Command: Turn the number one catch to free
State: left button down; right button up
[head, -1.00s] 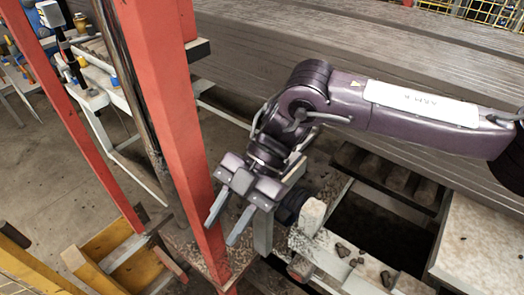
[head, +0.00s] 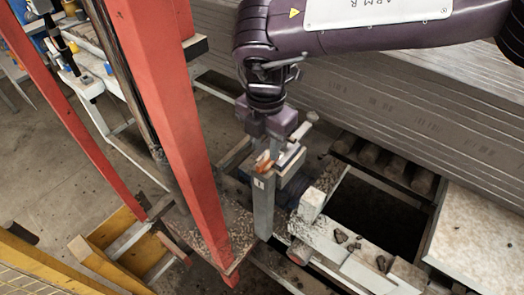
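A grey upright post (head: 263,212) stands right of the red column, with a small white label (head: 259,184) near its top that seems to read 1. A small orange-brown catch (head: 263,163) sits on top of this post. My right gripper (head: 276,160) points down at the post top, right at the catch. Its fingers are partly hidden, and I cannot tell whether they touch or hold the catch. My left gripper is not in view.
A red column (head: 185,130) rises close to the left of the post. A pale frame with rubble (head: 350,240) lies to the right, beside a dark pit (head: 375,215). Grey ribbed panels (head: 400,100) fill the back. A yellow box-like frame (head: 110,235) is at lower left.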

aim_at(264, 159)
jog(key=shift+a+f+p, duration=0.15)
jog(key=shift+f+p, duration=0.4)
jog(key=shift+f, duration=1.55)
grip_shut()
